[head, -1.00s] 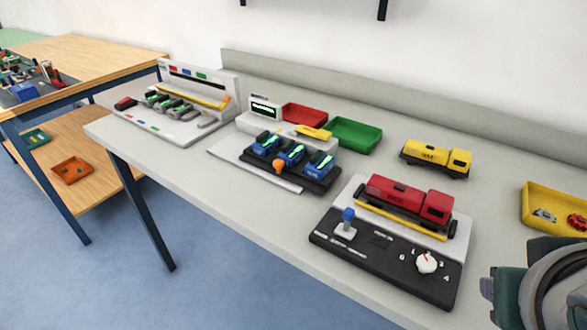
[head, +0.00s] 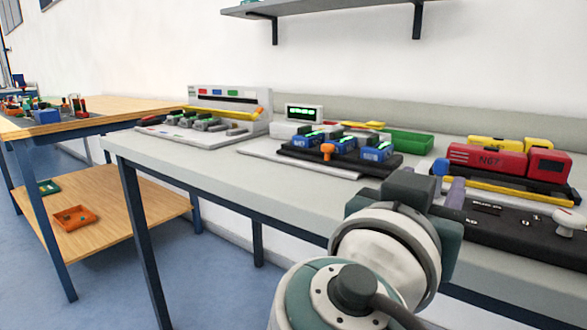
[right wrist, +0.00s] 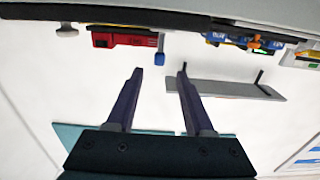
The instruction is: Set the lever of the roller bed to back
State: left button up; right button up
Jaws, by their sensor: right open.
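The roller bed is a black panel (head: 500,217) at the right of the grey bench, with a red locomotive (head: 500,160) behind it. Its lever has a blue knob (head: 440,166), partly hidden in the head view by my right gripper (head: 452,192). In the right wrist view, which looks upside down, the blue knob (right wrist: 160,57) hangs beside the red locomotive (right wrist: 118,40). There it lines up with the gap between the open, empty fingers of my right gripper (right wrist: 160,75), apart from them. I cannot tell the lever's tilt. My left gripper is not in view.
A white dial knob (head: 570,219) stands at the panel's right. A black tray with blue blocks and an orange knob (head: 327,150) lies to the left. A green bin (head: 408,142) and a yellow locomotive (head: 510,145) stand behind. A wall shelf (head: 330,12) is above.

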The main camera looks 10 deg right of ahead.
aim_at(440, 167)
jog(key=x, duration=0.8)
jog(key=shift+w+d, duration=0.1)
jog(key=shift+c, duration=0.4)
grip_shut()
